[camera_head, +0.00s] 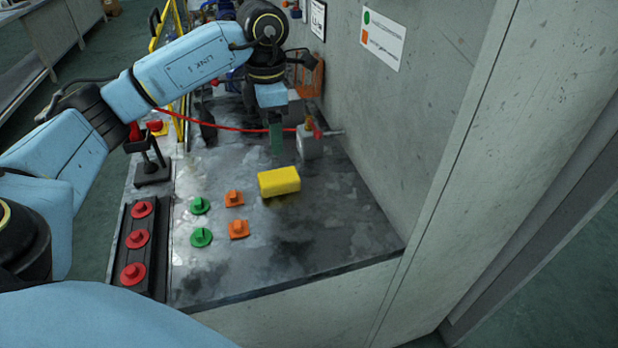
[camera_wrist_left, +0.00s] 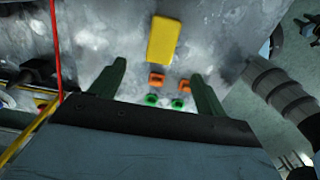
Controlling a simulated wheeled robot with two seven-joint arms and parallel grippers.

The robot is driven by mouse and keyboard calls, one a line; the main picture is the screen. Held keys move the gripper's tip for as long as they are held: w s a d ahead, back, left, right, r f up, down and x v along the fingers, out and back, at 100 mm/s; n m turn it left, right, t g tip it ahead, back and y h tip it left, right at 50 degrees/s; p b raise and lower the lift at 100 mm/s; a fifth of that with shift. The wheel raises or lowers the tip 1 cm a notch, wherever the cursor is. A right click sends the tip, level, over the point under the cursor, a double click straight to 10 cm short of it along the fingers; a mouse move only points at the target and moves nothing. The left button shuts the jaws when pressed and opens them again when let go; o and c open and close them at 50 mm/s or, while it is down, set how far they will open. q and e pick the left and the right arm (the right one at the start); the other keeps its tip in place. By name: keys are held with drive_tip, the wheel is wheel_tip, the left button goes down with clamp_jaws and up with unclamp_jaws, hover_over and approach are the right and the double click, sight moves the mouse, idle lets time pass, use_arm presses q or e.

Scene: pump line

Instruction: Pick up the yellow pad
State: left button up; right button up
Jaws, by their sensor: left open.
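The yellow pad (camera_head: 279,181) is a small rectangular block lying flat on the grey stained worktop (camera_head: 330,215). My left gripper (camera_head: 277,140) hangs above the worktop, behind the pad in the head view, with its green fingers pointing down. In the left wrist view the gripper (camera_wrist_left: 158,85) has its two green fingers spread wide with nothing between them. The yellow pad also shows there (camera_wrist_left: 163,40), beyond the fingertips and apart from them. My right gripper does not show.
Green knobs (camera_head: 201,237) and orange knobs (camera_head: 238,229) lie left of the pad. A dark rack holds red knobs (camera_head: 138,238). A red cable (camera_head: 225,128) crosses behind. A grey wall (camera_head: 400,120) borders the worktop's right side. The front right of the worktop is clear.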

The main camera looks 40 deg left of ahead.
use_arm(q)
drive_tip(key=b, duration=0.1)
hover_over(279, 176)
drive_tip(key=f, duration=0.6)
drive_tip(key=shift+s+a+f, duration=0.15)
drive_tip(key=shift+a+f, duration=0.15)
drive_tip(key=f, duration=0.2)
drive_tip(key=f+b, duration=0.2)
drive_tip(key=f, duration=0.1)
drive_tip(key=shift+d+f, duration=0.3)
drive_tip(key=shift+f, duration=0.35)
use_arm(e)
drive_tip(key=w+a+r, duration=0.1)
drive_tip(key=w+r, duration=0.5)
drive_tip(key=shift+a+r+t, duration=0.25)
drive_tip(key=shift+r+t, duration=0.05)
use_arm(q)
drive_tip(key=c, duration=1)
drive_tip(key=shift+r, duration=0.1)
drive_tip(key=shift+c, duration=0.2)
